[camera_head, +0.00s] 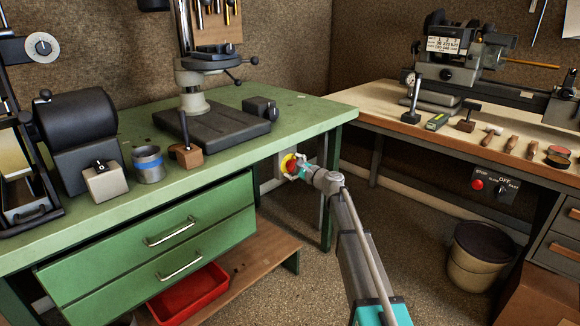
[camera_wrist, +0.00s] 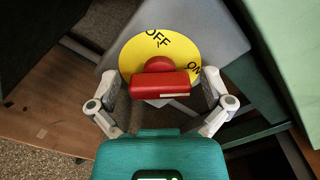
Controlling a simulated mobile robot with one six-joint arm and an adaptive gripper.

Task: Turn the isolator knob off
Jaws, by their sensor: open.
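The isolator knob (camera_wrist: 160,82) is a red bar handle on a round yellow plate (camera_wrist: 150,52). The plate is lettered OFF at the top and ON at the right in the wrist view. The bar lies nearly level in that view, with a pale mark along its lower right edge. My gripper (camera_wrist: 160,92) is open, with one finger at each side of the knob. I cannot tell whether either finger touches it. In the head view the knob (camera_head: 291,165) sits on a grey box below the green bench top, with my gripper (camera_head: 300,170) right at it.
The green bench (camera_head: 215,155) overhangs the knob, and its drawers (camera_head: 150,240) are to the left. A bench leg (camera_head: 328,205) stands close to the right of my gripper. A wooden bench (camera_head: 460,140) with a lathe and a bucket (camera_head: 478,262) are farther right.

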